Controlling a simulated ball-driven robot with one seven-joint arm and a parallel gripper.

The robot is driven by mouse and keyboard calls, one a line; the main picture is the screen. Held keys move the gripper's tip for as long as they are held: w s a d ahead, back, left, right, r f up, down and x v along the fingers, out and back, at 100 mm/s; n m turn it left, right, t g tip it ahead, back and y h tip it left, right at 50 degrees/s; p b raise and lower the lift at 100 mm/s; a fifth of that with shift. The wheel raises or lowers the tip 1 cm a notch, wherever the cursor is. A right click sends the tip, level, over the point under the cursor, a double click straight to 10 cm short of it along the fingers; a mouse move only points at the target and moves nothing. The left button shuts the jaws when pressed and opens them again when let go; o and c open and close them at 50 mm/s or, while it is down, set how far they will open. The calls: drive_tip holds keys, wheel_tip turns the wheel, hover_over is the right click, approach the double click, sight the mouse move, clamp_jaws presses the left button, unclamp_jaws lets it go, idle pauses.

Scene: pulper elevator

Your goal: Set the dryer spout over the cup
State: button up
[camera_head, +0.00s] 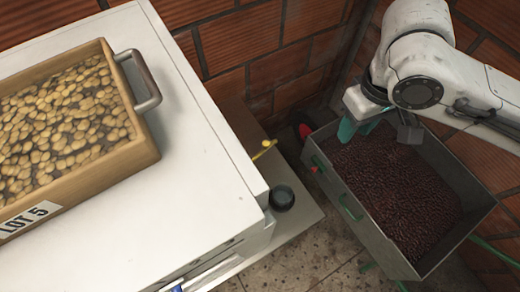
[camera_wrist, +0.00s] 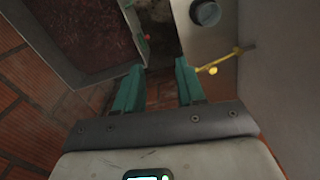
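A small dark round cup (camera_head: 281,197) stands on the grey ledge beside the white cabinet; it also shows at the top of the wrist view (camera_wrist: 206,13). A thin yellow rod with a rounded end (camera_head: 264,149) sticks out near the cabinet side, behind the cup and apart from it; it shows right of my fingers in the wrist view (camera_wrist: 222,62). I cannot tell for sure that this rod is the dryer spout. My gripper (camera_wrist: 159,65) has its teal fingers apart with nothing between them. In the head view it hangs at the bin's back left edge, right of the rod.
A grey bin (camera_head: 345,207) full of dark red cherries stands at right. A wooden tray (camera_head: 139,125) of pale beans, marked LOT 5, sits on the white cabinet (camera_head: 190,140). Brick walls (camera_head: 265,50) close off the back. A floor gap lies between ledge and bin.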

drive_tip(key=shift+o, duration=0.2)
idle(0.3)
drive_tip(key=shift+o, duration=0.2)
drive_tip(key=shift+w+a, duration=0.1)
drive_tip(key=shift+a, duration=0.1)
drive_tip(key=w+a+r+m+y, duration=0.2)
drive_tip(key=w+a+y, duration=0.15)
drive_tip(key=a, duration=0.25)
drive_tip(key=w+a+r+m+y, duration=0.2)
drive_tip(key=a+m+y, duration=0.1)
drive_tip(key=a+y, duration=0.25)
drive_tip(key=m+t+y+b, duration=0.1)
drive_tip(key=m+t+y, duration=0.65)
drive_tip(key=m, duration=1.55)
approach(269, 145)
drive_tip(key=x, duration=1.1)
clamp_jaws()
